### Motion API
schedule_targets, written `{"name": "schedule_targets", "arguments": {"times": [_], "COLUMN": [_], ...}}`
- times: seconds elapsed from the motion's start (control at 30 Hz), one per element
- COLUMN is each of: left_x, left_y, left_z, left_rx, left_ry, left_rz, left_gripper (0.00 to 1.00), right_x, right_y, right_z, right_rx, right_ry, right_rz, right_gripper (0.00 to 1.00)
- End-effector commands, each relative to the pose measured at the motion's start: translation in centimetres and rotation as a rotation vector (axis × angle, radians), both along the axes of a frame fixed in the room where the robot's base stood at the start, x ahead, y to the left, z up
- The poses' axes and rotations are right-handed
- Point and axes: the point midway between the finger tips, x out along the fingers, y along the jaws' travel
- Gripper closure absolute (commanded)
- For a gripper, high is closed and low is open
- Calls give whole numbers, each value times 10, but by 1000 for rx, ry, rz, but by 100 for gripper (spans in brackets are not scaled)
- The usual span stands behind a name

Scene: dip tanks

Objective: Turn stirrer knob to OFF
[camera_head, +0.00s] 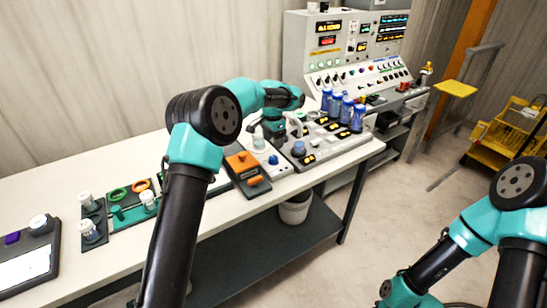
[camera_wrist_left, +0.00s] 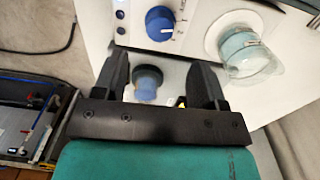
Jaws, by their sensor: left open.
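The white stirrer unit (camera_head: 285,168) stands on the bench just in front of my left gripper (camera_head: 278,140). It carries a clear beaker (camera_head: 258,141) and a small blue knob (camera_head: 273,159). In the left wrist view the blue knob (camera_wrist_left: 160,23) has a white pointer mark and printed marks beside it, and lies beyond the fingertips. The beaker (camera_wrist_left: 243,50) is to its right. My left gripper (camera_wrist_left: 159,80) is open. A dark, blue-grey round part (camera_wrist_left: 148,82) shows between its fingers; contact cannot be told. My right gripper is out of view.
A grey base with a larger blue round piece (camera_head: 299,148) stands right of the stirrer. Several blue bottles (camera_head: 347,108) stand behind it. A dark tray with orange blocks (camera_head: 246,170) is close on the left. The bench's front edge is near.

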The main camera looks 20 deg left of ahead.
Motion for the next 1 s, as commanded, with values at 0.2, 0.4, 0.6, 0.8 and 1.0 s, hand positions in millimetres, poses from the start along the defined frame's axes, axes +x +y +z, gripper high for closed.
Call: {"name": "schedule_targets", "arguments": {"times": [0.2,0.4,0.6,0.8,1.0], "left_x": [-1,-1,-2,-2,-2], "left_y": [-1,-1,-2,-2,-2], "left_z": [-38,-67,-81,-82,-81], "left_rx": [-1,1,0,-1,-1], "left_ry": [2,1,0,-1,-1], "left_rz": [1,0,0,0,0], "left_gripper": [35,35,35,35,46], "right_x": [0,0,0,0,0], "right_y": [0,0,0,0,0], "right_z": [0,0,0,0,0], "right_rx": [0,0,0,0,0], "right_ry": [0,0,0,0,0], "right_rz": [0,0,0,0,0], "right_gripper": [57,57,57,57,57]}}
